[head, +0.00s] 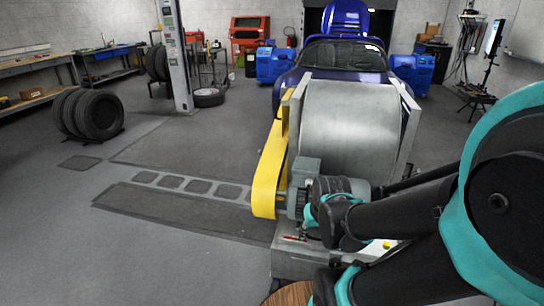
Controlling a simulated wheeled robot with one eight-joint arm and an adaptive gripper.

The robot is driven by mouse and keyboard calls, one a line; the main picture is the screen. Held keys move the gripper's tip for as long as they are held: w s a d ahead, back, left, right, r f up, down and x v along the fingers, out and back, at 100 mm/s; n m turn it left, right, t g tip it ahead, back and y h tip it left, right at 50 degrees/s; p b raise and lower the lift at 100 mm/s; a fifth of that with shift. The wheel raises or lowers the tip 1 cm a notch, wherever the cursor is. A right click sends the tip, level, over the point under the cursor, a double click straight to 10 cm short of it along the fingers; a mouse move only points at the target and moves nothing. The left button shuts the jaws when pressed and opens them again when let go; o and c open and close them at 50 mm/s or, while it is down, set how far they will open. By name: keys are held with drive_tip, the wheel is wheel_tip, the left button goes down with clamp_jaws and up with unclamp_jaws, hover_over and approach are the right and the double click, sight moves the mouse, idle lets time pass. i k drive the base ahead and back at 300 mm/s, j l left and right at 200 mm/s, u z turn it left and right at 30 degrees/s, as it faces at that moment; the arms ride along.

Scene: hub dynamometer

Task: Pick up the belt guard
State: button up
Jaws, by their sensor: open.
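The belt guard (268,170) is a long yellow curved cover. It stands upright, slightly tilted, along the left side of the dynamometer's large grey roller drum (346,125). Its rounded lower end sits beside the grey motor (303,178), and its upper part runs up along the drum's side plate. My dark and teal arm comes in from the right and reaches in front of the motor, to the right of the guard's lower end. I cannot make out my gripper's fingers. Nothing of mine visibly touches the guard.
The dynamometer's grey base (298,262) stands on the floor, with a small red-handled tool (295,238) on it. A blue car (340,50) is behind the drum. Stacked tyres (88,114) and a lift post (177,60) stand at the left. The floor left of the guard is clear.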

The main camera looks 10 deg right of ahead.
sight(263, 196)
drive_tip(key=i+j+z, duration=0.25)
drive_tip(key=i+j, duration=0.2)
drive_tip(key=j, duration=0.25)
drive_tip(key=i+j+z, duration=0.15)
drive_tip(key=j, duration=0.2)
drive_tip(key=i+j+z, duration=0.15)
drive_tip(key=j, duration=0.25)
drive_tip(key=i+j+z, duration=0.1)
drive_tip(key=j, duration=0.35)
drive_tip(key=j+u, duration=0.15)
drive_tip(key=j, duration=0.6)
drive_tip(key=i+j+u, duration=0.25)
drive_tip(key=i+j, duration=0.3)
drive_tip(key=j, duration=0.15)
